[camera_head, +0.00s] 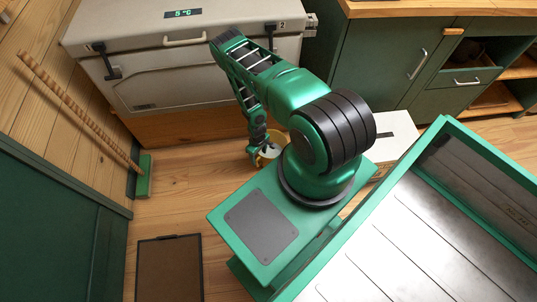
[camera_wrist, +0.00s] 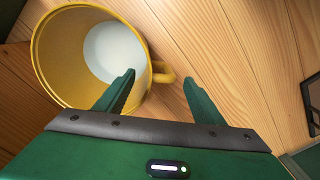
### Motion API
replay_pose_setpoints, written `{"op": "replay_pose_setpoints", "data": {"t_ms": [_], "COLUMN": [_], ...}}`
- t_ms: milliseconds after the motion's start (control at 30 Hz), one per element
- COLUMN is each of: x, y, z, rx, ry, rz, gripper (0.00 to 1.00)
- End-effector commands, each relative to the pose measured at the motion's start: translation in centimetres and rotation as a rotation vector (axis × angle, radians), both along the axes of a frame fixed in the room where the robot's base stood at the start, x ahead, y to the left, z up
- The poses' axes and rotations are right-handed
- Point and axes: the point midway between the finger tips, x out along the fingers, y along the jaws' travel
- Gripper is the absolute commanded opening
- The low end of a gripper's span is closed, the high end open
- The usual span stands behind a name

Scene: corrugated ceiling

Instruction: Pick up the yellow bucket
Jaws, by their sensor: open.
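The yellow bucket (camera_wrist: 48,62) shows in the upper left of the wrist view, seen from above, with a white inside bottom and a handle-like loop (camera_wrist: 163,73) on its right side. My gripper (camera_wrist: 160,88) is open there, with its left finger over the bucket's right rim and its right finger over bare floor. The loop lies between and just beyond the two fingertips; I cannot tell whether they touch it. In the head view the bucket (camera_head: 272,152) is mostly hidden behind my arm, with my gripper (camera_head: 258,158) at it.
A beige cooler (camera_head: 190,60) on a wooden base stands behind the bucket. A white box (camera_head: 396,130) is to the right, before green cabinets (camera_head: 400,60). A broom (camera_head: 143,176) leans at the left wall. A brown mat (camera_head: 170,268) lies on the floor.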

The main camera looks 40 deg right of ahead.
Motion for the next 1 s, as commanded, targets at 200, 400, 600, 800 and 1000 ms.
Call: {"op": "replay_pose_setpoints", "data": {"t_ms": [200, 400, 600, 800, 1000], "x": [0.1, 0.0, 0.1, 0.2, 0.2], "y": [0.3, 0.6, 0.5, 0.5, 0.5], "z": [-1.2, -3.8, -5.7, -5.9, -5.9], "rx": [0.000, 0.000, 0.000, -0.001, 0.000], "ry": [0.001, 0.001, 0.001, 0.001, 0.001], "rz": [0.004, 0.006, 0.006, 0.006, 0.006], "gripper": [0.63, 0.63, 0.63, 0.63, 0.36]}}
